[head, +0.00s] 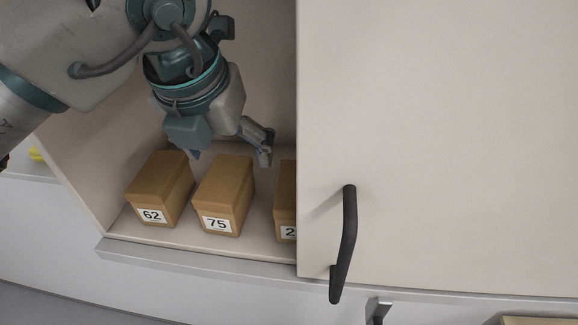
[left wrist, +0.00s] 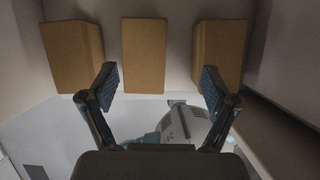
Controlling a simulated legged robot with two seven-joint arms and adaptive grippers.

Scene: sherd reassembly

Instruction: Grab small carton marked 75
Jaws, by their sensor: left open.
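The small brown carton marked 75 (head: 223,197) stands upright on the cabinet floor, between two similar cartons. In the left wrist view the middle carton (left wrist: 144,55) lies beyond and between my open fingers; its label does not show there. My left gripper (head: 232,156) is inside the cabinet, above and behind the cartons in the head view. In the left wrist view its two fingers (left wrist: 160,92) are spread wide with nothing between them. My right gripper is not in view.
Carton 62 (head: 159,190) stands to the left. Another carton (head: 286,201), its label partly hidden, stands to the right behind the sliding or hinged door panel (head: 440,130) with its black handle (head: 346,240). The cabinet's front ledge (head: 190,257) is clear.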

